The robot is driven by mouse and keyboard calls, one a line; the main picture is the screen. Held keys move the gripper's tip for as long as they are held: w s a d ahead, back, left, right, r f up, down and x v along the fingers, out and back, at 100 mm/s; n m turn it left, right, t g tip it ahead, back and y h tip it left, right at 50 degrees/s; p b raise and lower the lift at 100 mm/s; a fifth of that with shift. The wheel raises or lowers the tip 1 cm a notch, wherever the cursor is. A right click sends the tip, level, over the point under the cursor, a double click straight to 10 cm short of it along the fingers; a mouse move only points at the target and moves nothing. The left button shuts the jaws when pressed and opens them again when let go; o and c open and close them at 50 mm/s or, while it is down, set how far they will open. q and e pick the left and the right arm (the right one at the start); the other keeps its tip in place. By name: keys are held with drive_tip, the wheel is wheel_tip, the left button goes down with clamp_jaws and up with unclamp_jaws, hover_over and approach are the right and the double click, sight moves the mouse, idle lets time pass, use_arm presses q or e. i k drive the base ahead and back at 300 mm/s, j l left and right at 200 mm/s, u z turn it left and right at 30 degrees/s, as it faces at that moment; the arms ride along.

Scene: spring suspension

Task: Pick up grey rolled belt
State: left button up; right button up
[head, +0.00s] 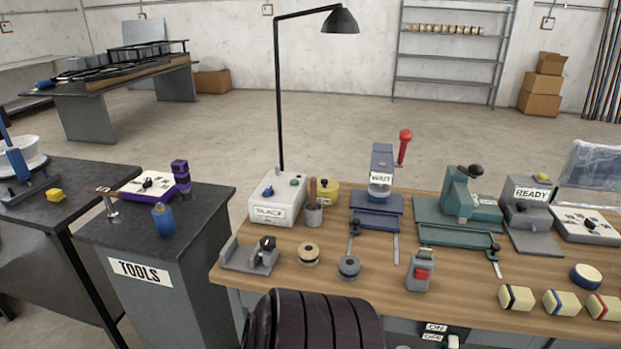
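A small grey round roll (349,267), which looks like the grey rolled belt, lies on the wooden workbench (455,295) near its front edge. A tan roll (308,253) of similar size lies to its left, apart from it. Neither of my grippers shows in the head view, so nothing is seen touching the grey roll.
A grey holder (250,255) stands left of the rolls, and a grey device with a red button (420,273) stands right. A blue-grey press (378,195) stands behind. A dark ribbed shape (315,322) hides part of the bench's front. Several striped blocks lie at the right.

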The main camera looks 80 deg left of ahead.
sight(349, 266)
drive_tip(key=u, duration=2.55)
